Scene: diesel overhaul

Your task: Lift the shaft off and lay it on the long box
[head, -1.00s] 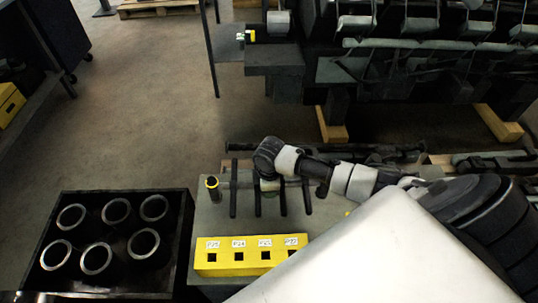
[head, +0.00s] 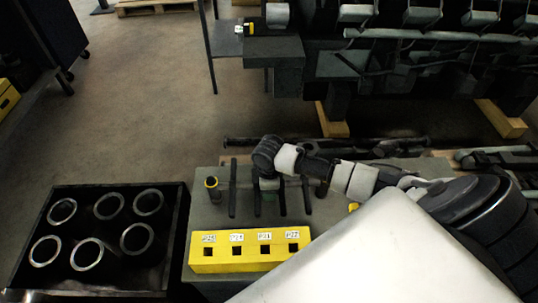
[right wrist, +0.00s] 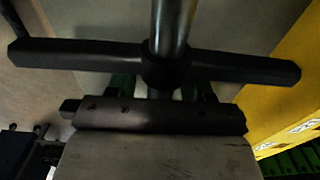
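The shaft (head: 294,181) is a thin rod running left to right above a grey bench top, with several dark bars across it. In the right wrist view the bright metal shaft (right wrist: 172,28) passes through the hub of one dark crossbar (right wrist: 240,66). My right gripper (head: 267,184) is over the middle of the shaft, between crossbars. Its fingers flank the shaft beside a dark plate (right wrist: 160,116); their closure on it is hidden. A long yellow box (head: 250,263) with labelled square holes stands in front of the shaft. My left gripper is out of view.
A black crate (head: 180,235) with several metal cylinders stands left of the bench. A dark upright piece with a yellow top (head: 212,188) stands near the shaft's left end. A large engine (head: 400,75) on wooden blocks is behind. Open floor (head: 140,100) lies at upper left.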

